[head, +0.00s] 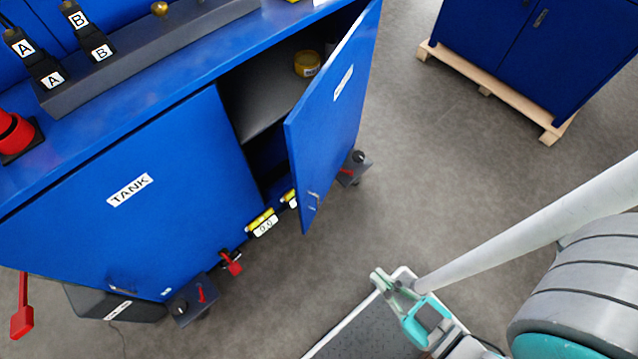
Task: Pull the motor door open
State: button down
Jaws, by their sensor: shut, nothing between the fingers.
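The blue door (330,130) at the right end of the blue cabinet stands well open, swung out toward the floor. Its white label is too slanted to read, so I cannot confirm the word motor. A small metal handle (313,197) sits near its lower free corner. The inside shows a grey shelf with a yellow round object (307,63). My gripper (385,281) is at the lower middle, small and partly confused with the parts around it. It looks shut and empty, apart from the door and below its handle in the picture.
The closed TANK door (150,210) is left of the opening. Yellow-labelled parts (262,222) and a red-levered caster (352,168) are low by the cabinet. Another blue cabinet on a wooden pallet (490,85) stands at upper right. Grey floor (440,180) between is clear.

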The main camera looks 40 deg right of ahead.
aim_at(322, 129)
jog(key=i+j, duration=0.1)
jog(key=j, duration=0.4)
jog(key=i+j, duration=0.15)
jog(key=j, duration=0.35)
jog(key=i+j, duration=0.1)
jog(key=j, duration=0.35)
